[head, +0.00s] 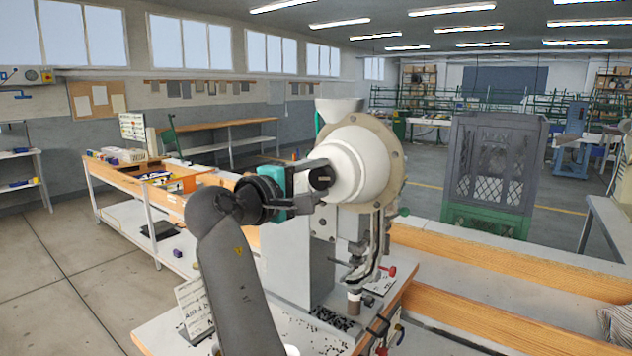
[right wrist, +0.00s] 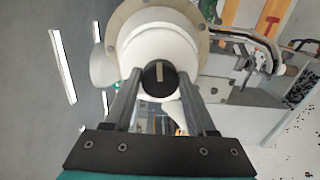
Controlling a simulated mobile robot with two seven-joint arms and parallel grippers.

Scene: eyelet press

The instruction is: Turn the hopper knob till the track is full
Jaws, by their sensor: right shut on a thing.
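The white hopper (head: 358,160) is a rounded drum with a tan flange, on a grey press (head: 290,265). Its black hopper knob (right wrist: 153,79) with a pale stripe sits at the drum's near end. My right gripper (head: 321,178) is shut on the knob, one finger on each side; the right wrist view shows the stripe upright between the fingers. The curved metal track (head: 380,240) runs down the drum's right side; it also shows in the right wrist view (right wrist: 262,45). I cannot tell how full it is. My left gripper is not in view.
A white funnel (head: 339,108) tops the drum. Small dark pieces lie scattered on the press table (head: 160,325). A red-tipped part (head: 388,271) sticks out near the track's foot. A long bench (head: 150,172) is at left.

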